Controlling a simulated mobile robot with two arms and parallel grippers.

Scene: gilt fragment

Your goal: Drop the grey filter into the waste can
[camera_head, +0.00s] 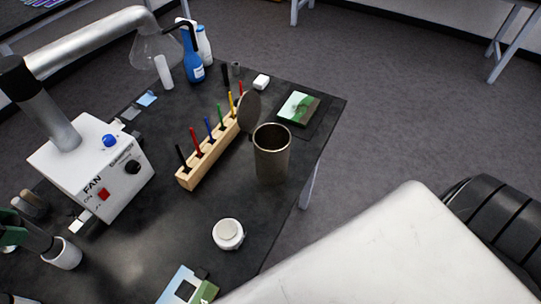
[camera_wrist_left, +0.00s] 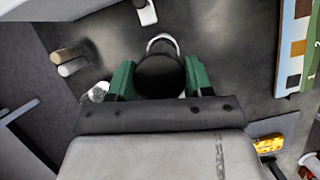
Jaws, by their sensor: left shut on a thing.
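My left gripper (camera_head: 10,235), with green fingers, is at the lower left edge of the head view. It is shut on a dark grey cylinder (camera_head: 36,240), which fits the grey filter. In the left wrist view the cylinder's dark round end (camera_wrist_left: 160,77) sits between the green fingers. Its far end meets a white cup (camera_head: 64,255); I cannot tell whether it is inside or just above. The cup's rim shows in the left wrist view (camera_wrist_left: 163,39). The waste can (camera_head: 272,165) looks like the open metal cylinder near the table's right edge, its round lid (camera_head: 249,111) raised.
A wooden rack (camera_head: 190,178) of coloured tools stands left of the can. The white FAN box (camera_head: 110,185) with its metal duct stands between gripper and rack. A white jar (camera_head: 228,234) is in front. Blue and white bottles (camera_head: 191,68) stand behind.

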